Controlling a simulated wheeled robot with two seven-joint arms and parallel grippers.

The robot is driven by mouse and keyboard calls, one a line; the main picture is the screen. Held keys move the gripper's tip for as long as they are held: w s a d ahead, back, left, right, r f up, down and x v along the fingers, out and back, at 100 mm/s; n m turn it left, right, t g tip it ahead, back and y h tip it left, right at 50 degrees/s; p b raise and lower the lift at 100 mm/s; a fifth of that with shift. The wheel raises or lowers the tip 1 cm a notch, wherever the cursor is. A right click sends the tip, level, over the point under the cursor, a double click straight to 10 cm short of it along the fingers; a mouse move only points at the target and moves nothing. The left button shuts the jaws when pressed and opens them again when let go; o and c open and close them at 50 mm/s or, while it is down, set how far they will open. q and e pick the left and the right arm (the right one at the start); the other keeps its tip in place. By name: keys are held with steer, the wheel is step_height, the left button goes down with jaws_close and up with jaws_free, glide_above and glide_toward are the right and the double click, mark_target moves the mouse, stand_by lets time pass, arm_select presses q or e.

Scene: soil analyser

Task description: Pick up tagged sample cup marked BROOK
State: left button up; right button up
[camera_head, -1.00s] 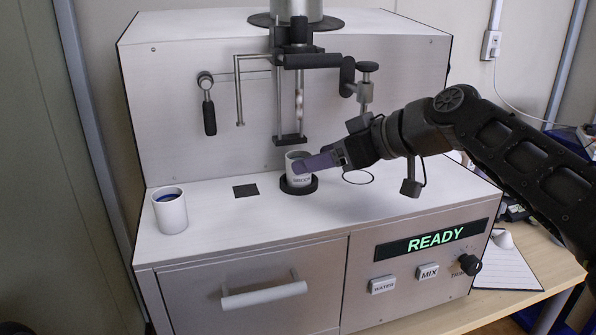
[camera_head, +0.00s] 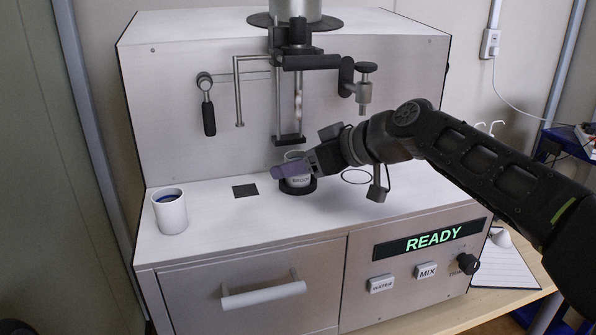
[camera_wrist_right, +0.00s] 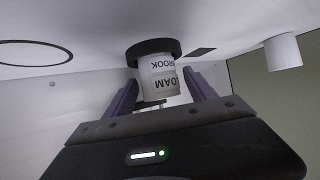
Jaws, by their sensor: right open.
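The tagged sample cup (camera_head: 299,182) is white and stands upright in a black ring holder (camera_head: 298,190) on the analyser's deck, below the stirrer. In the right wrist view, which is upside down, the cup (camera_wrist_right: 160,76) shows the words LOAM and BROOK. My right gripper (camera_head: 290,170) is at the cup, its purple finger covering part of it in the head view. In the wrist view the open fingers flank the cup, one on each side; contact cannot be told. My left gripper is not in view.
A white cup with dark blue contents (camera_head: 170,212) stands at the deck's left. A dark square (camera_head: 245,190) lies between it and the holder. The stirrer frame (camera_head: 290,138) hangs close above the cup. A drawer handle (camera_head: 264,295) and READY display (camera_head: 434,241) are on the front.

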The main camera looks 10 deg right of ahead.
steer(key=shift+c, duration=0.4)
jaws_close()
stand_by(0.5)
